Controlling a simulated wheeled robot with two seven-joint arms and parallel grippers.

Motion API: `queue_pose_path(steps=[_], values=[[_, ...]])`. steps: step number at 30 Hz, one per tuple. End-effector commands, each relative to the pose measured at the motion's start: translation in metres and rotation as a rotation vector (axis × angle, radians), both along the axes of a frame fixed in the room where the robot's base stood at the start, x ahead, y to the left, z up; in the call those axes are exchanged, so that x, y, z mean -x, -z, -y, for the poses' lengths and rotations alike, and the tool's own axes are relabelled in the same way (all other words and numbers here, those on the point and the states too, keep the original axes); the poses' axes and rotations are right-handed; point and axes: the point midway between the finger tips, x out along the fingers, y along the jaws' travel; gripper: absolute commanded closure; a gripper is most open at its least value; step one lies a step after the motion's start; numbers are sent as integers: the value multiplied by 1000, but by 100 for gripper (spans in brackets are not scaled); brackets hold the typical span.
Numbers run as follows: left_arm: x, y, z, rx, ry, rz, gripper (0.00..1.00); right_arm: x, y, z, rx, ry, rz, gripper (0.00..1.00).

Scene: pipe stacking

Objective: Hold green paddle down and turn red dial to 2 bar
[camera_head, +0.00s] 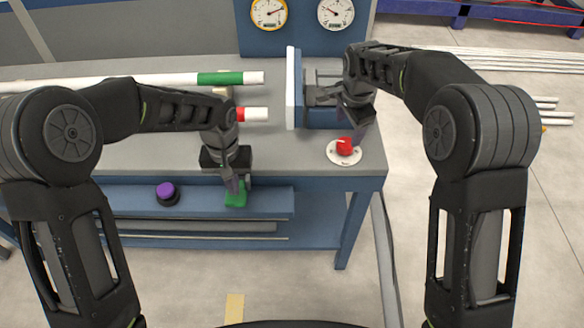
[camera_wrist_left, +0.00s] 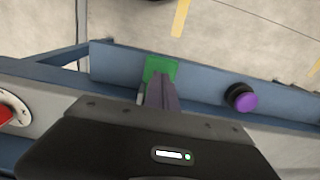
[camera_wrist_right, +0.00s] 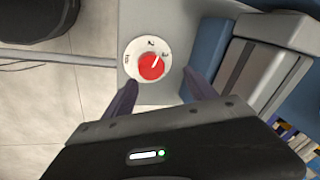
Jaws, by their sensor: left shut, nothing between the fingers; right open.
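The green paddle (camera_head: 236,196) sits at the front of the blue bench shelf. My left gripper (camera_head: 233,186) is shut with its fingertips at the paddle; in the left wrist view the closed fingers overlap the green paddle (camera_wrist_left: 160,68). I cannot tell how far it is pressed. The red dial (camera_head: 344,146) is on a white round plate at the bench's right end. My right gripper (camera_head: 358,122) is open above and behind it. In the right wrist view the red dial (camera_wrist_right: 151,66) lies just beyond the two spread fingers, untouched; its white pointer aims to the upper right.
A purple knob (camera_head: 166,192) sits left of the paddle. Two gauges (camera_head: 269,13) (camera_head: 336,13) stand at the back. A blue and white vise-like block (camera_head: 297,90) stands behind the dial. White pipes with green (camera_head: 220,78) and red bands lie on the bench (camera_head: 290,150).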

Motion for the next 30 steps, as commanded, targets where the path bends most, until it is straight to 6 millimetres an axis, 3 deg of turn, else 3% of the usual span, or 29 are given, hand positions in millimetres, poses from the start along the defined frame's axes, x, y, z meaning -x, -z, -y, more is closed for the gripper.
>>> queue_pose_path(steps=[5,15,30], values=[[0,0,0,0,0,0,100,0,0,0,1,20,0,35],[0,0,0,0,0,0,100,0,0,0,1,363,1,35],[0,0,0,0,0,0,100,0,7,0,1,372,-1,35]])
